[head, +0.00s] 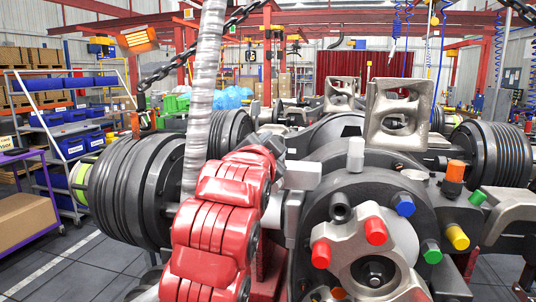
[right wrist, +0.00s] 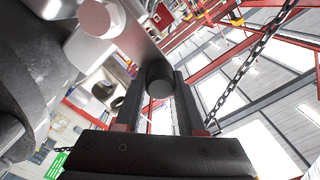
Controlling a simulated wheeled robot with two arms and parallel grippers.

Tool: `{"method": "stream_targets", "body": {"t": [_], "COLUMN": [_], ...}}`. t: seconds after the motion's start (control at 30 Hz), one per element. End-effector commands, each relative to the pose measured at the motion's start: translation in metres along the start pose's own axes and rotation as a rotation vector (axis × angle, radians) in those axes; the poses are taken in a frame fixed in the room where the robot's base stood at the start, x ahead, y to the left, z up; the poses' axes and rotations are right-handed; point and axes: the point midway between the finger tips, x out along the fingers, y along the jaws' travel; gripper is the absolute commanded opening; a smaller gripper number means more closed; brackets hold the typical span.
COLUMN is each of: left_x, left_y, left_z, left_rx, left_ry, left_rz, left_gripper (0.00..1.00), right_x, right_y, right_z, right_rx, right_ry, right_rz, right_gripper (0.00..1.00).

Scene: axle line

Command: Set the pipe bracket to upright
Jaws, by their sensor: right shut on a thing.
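In the right wrist view my right gripper (right wrist: 160,84) has its two dark fingers on either side of a dark round pin at the end of a pale metal bar (right wrist: 136,42). The bar runs slantwise to the upper left and carries a hexagonal bolt head (right wrist: 95,18). It may be the pipe bracket, but I cannot tell for sure. I cannot tell its tilt against the axle. In the head view I cannot make out the held part or the right gripper. My left gripper is in neither view.
A dark axle assembly (head: 405,192) with coloured caps fills the head view's centre right. A cast metal bracket (head: 398,118) stands on it. Chains hang above. Shelving (head: 62,125) stands left beyond clear floor.

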Motion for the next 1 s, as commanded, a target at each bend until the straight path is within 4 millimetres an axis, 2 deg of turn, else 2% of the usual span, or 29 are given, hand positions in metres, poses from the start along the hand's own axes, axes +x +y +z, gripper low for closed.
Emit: {"method": "stream_targets", "body": {"t": [0.5,0.53,0.67,1.0], "left_x": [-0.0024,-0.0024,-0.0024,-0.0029], "left_y": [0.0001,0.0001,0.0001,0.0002], "left_z": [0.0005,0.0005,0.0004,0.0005], "left_rx": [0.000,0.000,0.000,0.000], "left_ry": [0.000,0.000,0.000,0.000], "left_rz": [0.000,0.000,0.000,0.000], "left_gripper": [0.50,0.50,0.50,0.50], "right_x": [0.0004,0.0004,0.0003,-0.0018], "right_y": [0.0025,0.0025,0.0022,0.0013], "right_z": [-0.0004,-0.0003,-0.0005,-0.0002], "right_rx": [0.018,0.018,0.018,0.017], "right_ry": [-0.001,-0.001,-0.001,-0.001], "right_rz": [0.004,0.004,0.003,0.000], "right_gripper": [0.00,0.44,0.67,0.69]}}
